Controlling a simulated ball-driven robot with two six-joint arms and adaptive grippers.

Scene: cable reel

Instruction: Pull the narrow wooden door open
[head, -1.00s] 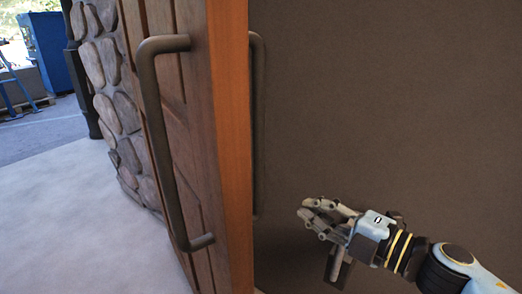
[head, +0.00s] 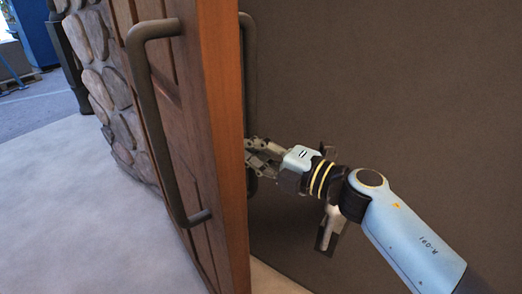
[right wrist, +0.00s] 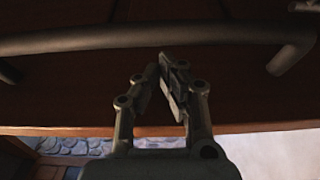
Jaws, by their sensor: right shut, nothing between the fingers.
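The wooden door (head: 217,130) stands with its narrow edge toward me in the head view, open floor to its left. A long dark bar handle (head: 158,120) is on its left face. A second bar handle (head: 250,75) is on the right face, partly hidden by the edge. My right gripper (head: 252,157) is by the door's right side, close to the second handle's lower part. In the right wrist view, the handle bar (right wrist: 150,38) runs across the top, just beyond the fingertips (right wrist: 160,70). The fingers are shut and empty. My left gripper is not in view.
A stone-faced wall (head: 105,85) stands behind the door on the left. A dark plain wall (head: 400,90) fills the right. Pale floor (head: 80,200) lies clear at the left front.

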